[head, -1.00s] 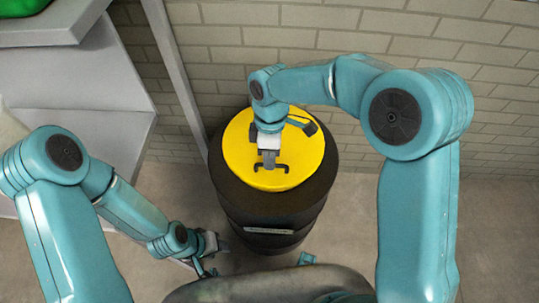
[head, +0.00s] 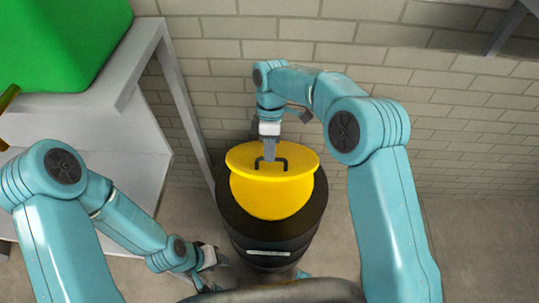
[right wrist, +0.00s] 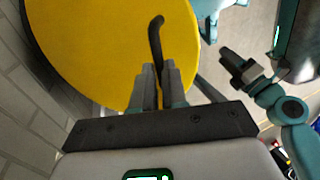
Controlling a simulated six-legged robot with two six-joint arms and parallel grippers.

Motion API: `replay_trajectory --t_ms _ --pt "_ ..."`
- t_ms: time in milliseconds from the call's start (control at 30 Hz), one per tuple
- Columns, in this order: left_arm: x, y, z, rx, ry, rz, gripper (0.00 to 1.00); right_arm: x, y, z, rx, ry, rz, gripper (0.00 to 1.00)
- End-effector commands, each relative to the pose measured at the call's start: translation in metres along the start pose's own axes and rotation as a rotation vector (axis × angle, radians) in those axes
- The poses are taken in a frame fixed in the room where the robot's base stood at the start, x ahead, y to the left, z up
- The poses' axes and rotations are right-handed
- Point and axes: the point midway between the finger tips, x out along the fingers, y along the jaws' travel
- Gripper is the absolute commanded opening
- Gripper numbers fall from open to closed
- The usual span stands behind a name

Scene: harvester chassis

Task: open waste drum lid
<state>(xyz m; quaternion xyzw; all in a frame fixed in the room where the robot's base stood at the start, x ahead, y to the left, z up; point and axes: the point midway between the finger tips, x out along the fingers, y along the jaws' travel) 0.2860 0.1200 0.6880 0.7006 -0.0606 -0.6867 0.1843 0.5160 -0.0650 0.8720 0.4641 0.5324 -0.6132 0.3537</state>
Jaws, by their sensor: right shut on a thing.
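The waste drum (head: 272,240) is a black barrel standing upright on the floor near the wall. Its yellow lid (head: 240,158) sits raised and tilted above the drum, with another yellow surface showing below its front edge. A dark bar handle (head: 284,164) is on the lid. My right gripper (head: 269,157) is shut on the handle, coming from above. In the right wrist view the fingers (right wrist: 158,85) close on the dark handle (right wrist: 155,38) against the yellow lid (right wrist: 105,45). My left gripper (head: 212,270) is low at the drum's left side, apart from the lid; its jaw gap is unclear.
A brick wall (head: 400,60) stands close behind the drum. A grey shelf unit (head: 120,130) with a green container (head: 65,40) on top is at the left. Its upright post (head: 185,105) passes near the drum. Open floor lies at the right.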

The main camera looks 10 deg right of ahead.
Motion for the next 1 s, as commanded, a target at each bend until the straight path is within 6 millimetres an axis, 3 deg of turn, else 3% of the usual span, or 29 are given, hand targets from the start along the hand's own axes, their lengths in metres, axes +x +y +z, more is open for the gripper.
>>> replay_trajectory --t_ms 100,567,600,633,667,1000 --pt "-0.0045 0.0016 0.0001 0.000 0.000 0.000 0.43 -0.0030 0.0121 0.0021 0.004 0.004 0.027 0.00" --pt "-0.0044 0.0016 0.0001 0.000 0.000 0.000 0.43 -0.0026 0.0147 0.0024 0.005 0.003 0.025 0.00" --pt "-0.0045 0.0016 0.0002 0.000 0.000 0.000 0.43 -0.0026 0.0147 0.0024 0.005 0.003 0.025 0.25" --pt "-0.0045 0.0016 0.0002 0.000 0.000 0.000 0.43 -0.0026 0.0146 0.0025 0.005 0.003 0.025 0.35" --pt "-0.0045 0.0016 0.0002 0.000 0.000 0.000 0.43 -0.0027 0.0144 0.0025 0.005 0.003 0.025 0.38" --pt "-0.0053 0.0019 0.0003 0.000 0.000 0.000 0.43 -0.0046 0.0129 0.0018 0.004 0.003 0.024 0.38"
